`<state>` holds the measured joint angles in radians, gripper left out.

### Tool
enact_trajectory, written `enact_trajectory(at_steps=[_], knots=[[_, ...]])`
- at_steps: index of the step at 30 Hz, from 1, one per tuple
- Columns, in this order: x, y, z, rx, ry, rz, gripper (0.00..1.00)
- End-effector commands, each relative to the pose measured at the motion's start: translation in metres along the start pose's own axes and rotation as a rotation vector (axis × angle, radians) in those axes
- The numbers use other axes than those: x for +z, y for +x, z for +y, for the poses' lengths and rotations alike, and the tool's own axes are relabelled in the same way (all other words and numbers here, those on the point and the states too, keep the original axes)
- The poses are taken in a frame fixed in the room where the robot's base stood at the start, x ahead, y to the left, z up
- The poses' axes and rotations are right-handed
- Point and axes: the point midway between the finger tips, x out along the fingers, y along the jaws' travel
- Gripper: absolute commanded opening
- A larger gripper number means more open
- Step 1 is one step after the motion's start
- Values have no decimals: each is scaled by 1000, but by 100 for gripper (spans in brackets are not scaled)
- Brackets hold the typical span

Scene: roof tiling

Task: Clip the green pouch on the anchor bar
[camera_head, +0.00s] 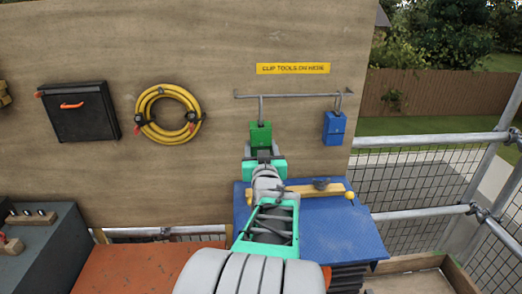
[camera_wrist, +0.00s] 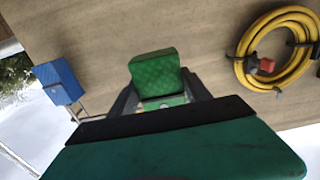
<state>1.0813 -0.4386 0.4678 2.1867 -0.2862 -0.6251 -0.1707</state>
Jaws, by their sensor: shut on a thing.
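The green pouch (camera_head: 260,134) is upright just below the anchor bar (camera_head: 300,95), near its left end, with a grey hook above it reaching up to the bar. Whether the hook bears on the bar I cannot tell. My gripper (camera_head: 263,154) is shut on the green pouch from the front and below. In the wrist view the green pouch (camera_wrist: 155,72) stands between my fingers (camera_wrist: 160,103); its hook is hidden there. A blue pouch (camera_head: 334,127) hangs from the bar's right end and also shows in the wrist view (camera_wrist: 60,84).
A yellow label (camera_head: 293,69) is above the bar on the wooden wall (camera_head: 220,50). A coiled yellow hose (camera_head: 168,114) and a black box (camera_head: 80,112) are on the wall to the left. A blue-topped stand (camera_head: 335,232) with a wooden piece (camera_head: 300,192) is below.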

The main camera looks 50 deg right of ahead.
Motion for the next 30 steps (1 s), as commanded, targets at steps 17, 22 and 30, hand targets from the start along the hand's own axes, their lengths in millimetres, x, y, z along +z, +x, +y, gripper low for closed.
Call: enact_trajectory(at_steps=[17, 22, 30], knots=[[-2, 60, -1, 0, 0, 4, 0], [-2, 64, -1, 0, 0, 5, 0], [-2, 63, 0, 0, 0, 5, 0]])
